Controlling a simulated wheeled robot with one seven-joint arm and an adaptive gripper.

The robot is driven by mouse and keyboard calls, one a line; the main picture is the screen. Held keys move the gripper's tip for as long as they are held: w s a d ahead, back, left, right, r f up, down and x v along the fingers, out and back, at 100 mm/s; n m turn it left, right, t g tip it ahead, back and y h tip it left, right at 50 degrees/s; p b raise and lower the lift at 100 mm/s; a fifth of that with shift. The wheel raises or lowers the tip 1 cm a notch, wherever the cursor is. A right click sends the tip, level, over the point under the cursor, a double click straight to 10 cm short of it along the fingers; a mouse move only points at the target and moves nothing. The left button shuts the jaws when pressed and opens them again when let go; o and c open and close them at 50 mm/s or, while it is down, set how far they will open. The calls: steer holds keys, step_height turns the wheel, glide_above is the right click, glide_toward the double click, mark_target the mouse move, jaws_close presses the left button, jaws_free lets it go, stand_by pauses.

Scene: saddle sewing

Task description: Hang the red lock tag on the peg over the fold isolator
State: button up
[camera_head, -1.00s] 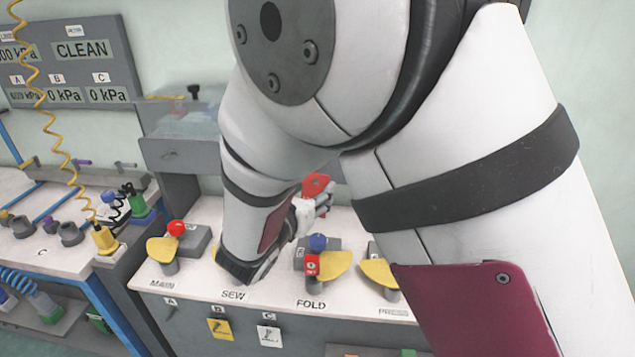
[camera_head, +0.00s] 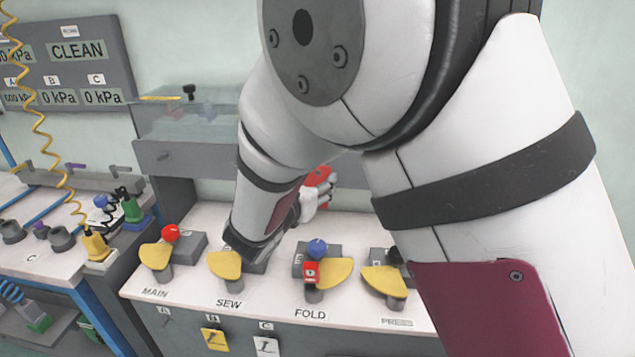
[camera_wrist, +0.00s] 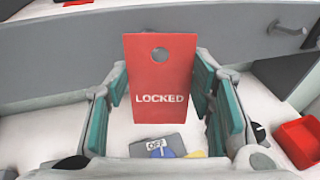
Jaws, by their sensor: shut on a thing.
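My gripper (camera_head: 314,196) is shut on the red lock tag (camera_head: 320,177), which is partly hidden by the fingers in the head view. In the wrist view the tag (camera_wrist: 159,75) stands upright between the fingers, its hole at the top and "LOCKED" facing the camera. The fold isolator has a yellow handle (camera_head: 335,272), a blue knob (camera_head: 317,248) and a small red lock (camera_head: 311,272). The tag is above and behind it. In the wrist view the blue knob (camera_wrist: 162,153) and an "OFF" label show below the tag. I cannot make out the peg.
The main isolator (camera_head: 156,256) and sew isolator (camera_head: 225,265) stand to the left, the press isolator (camera_head: 384,280) to the right. A grey cabinet (camera_head: 176,155) stands behind. A red bin (camera_wrist: 300,142) is at the right in the wrist view. My arm covers much of the right.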

steer(key=shift+w+f+b, duration=0.25)
steer(key=shift+w+b, duration=0.35)
steer(key=shift+w, duration=0.4)
steer(key=shift+w+f+b, duration=0.25)
steer(key=shift+w+b, duration=0.35)
steer(key=shift+w, duration=0.35)
steer(key=o, duration=1)
steer(key=shift+s, duration=0.1)
